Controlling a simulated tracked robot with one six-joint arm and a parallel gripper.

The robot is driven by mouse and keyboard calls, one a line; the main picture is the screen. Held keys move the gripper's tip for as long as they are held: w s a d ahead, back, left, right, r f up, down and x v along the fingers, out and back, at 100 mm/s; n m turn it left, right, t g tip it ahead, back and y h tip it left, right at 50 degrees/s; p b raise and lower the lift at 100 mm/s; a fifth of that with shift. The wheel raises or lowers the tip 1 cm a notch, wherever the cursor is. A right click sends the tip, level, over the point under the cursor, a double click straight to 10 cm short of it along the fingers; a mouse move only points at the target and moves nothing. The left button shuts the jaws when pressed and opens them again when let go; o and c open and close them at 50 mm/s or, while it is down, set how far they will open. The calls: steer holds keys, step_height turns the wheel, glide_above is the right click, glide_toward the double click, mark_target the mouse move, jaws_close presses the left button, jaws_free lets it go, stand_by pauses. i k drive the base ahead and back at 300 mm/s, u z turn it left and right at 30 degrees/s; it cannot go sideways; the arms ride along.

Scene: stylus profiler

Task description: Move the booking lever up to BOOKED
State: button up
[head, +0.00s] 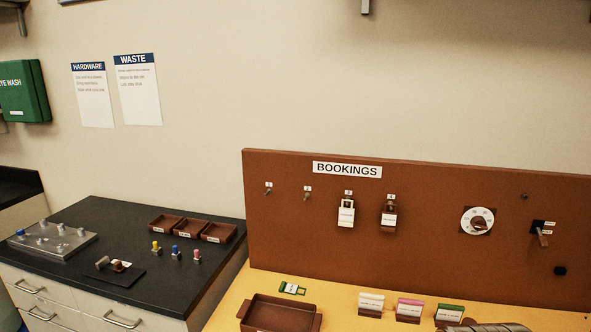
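The booking lever (543,238) is at the right end of the brown BOOKINGS board (430,230). My gripper is not in view. A grey rounded piece at the bottom edge, right of centre, seems to be part of my arm.
Two padlock-like tags (346,214) hang mid-board. Below are a brown tray (275,315) and several card blocks (371,303) on the yellow bench.

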mark_target(542, 241)
steer(key=z, duration=1.3)
steer(key=k, duration=0.65)
steer(key=u, duration=0.05)
steer(key=i, duration=0.65)
steer(key=u, duration=0.55)
steer(key=i, duration=0.7)
steer(key=u, duration=0.4)
